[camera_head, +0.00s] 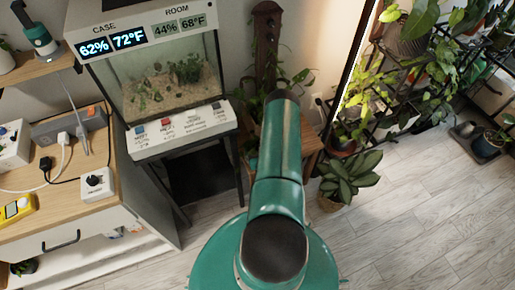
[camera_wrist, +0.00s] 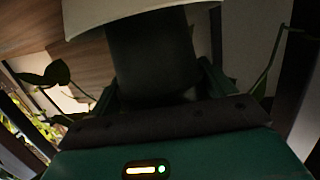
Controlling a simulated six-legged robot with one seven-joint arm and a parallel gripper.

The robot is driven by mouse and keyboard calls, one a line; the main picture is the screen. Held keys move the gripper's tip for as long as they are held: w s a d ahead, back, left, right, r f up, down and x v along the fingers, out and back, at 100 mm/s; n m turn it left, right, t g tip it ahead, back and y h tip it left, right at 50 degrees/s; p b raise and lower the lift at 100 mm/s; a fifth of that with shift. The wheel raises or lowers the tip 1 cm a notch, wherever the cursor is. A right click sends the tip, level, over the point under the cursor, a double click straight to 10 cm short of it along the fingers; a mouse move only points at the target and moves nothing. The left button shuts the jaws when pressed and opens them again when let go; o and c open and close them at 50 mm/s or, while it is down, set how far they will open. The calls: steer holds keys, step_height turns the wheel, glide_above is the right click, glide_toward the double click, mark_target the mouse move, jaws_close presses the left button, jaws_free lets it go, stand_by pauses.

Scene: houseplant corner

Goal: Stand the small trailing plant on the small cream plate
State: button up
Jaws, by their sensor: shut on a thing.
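In the wrist view my gripper (camera_wrist: 156,88) is shut on a dark, shadowed body, which appears to be the pot of the small trailing plant (camera_wrist: 150,60). Green leaves (camera_wrist: 52,76) and thin stems show on both sides of it. A cream, curved-edged surface (camera_wrist: 150,8) crosses the top of the wrist view close to the dark body; I cannot tell whether it is the small cream plate or whether they touch. In the head view my arm hides the gripper and the pot. Leaves (camera_head: 255,106) show beside the arm's far end.
A wooden stand (camera_head: 311,152) with a tall dark back post (camera_head: 267,35) is behind my arm. A glass terrarium case (camera_head: 172,82) stands to its left. A basketed leafy plant (camera_head: 346,180) is on the floor at right, below crowded plant shelves. The floor at lower right is clear.

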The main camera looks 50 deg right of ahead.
steer(key=shift+f, duration=0.25)
steer(key=o, duration=1)
steer(key=shift+r, duration=0.25)
steer(key=shift+s+a+r, duration=0.15)
steer(key=shift+s+a, duration=0.05)
steer(key=shift+s, duration=0.05)
steer(key=v, duration=1.1)
steer(key=shift+s+a+r, duration=0.1)
steer(key=shift+s, duration=0.1)
